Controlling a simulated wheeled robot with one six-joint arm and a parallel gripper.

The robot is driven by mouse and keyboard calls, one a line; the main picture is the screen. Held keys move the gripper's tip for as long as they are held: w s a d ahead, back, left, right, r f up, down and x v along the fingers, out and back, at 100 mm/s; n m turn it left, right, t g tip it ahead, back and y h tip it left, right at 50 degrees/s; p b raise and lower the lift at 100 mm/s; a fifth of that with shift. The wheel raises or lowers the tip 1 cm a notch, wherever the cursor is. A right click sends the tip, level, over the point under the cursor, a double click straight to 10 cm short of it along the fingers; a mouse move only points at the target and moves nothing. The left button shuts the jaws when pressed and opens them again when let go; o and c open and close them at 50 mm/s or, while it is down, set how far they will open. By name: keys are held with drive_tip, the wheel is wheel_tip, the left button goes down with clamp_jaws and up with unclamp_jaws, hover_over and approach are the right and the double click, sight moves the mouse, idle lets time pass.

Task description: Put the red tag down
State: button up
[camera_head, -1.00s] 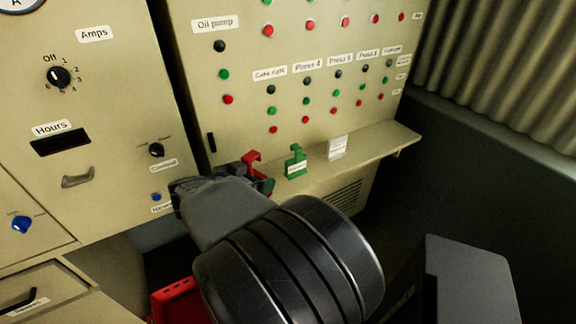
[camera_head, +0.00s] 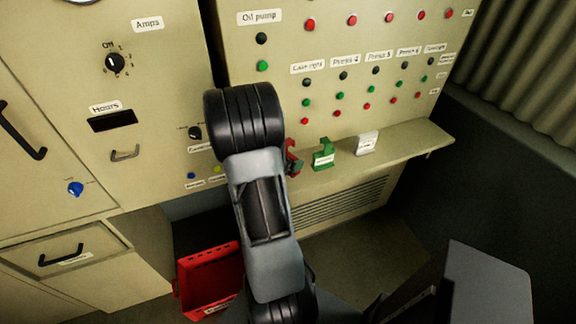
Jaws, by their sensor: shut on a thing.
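The red tag (camera_head: 291,152) shows in the head view just right of my arm, at the left end of the shelf below the button panel. My gripper (camera_head: 297,167) is at the tag, mostly hidden behind my arm; only a small dark part shows. It is shut on the red tag. The tag's lower part is hidden, and I cannot tell whether it touches the shelf. A green tag (camera_head: 323,155) stands upright on the shelf just right of it, with a small gap between.
A white tag (camera_head: 367,143) stands farther right on the shelf (camera_head: 412,141), whose right part is clear. A red open box (camera_head: 211,278) is low at left, beside a drawer cabinet (camera_head: 70,250). The button panel (camera_head: 340,40) rises behind the shelf.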

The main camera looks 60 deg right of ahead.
drive_tip(key=shift+w+d+f, duration=0.15)
drive_tip(key=shift+d+f, duration=0.15)
drive_tip(key=shift+f, duration=1.65)
drive_tip(key=shift+f, duration=0.1)
drive_tip(key=shift+f, duration=0.15)
drive_tip(key=o, duration=0.7)
drive_tip(key=shift+c, duration=0.2)
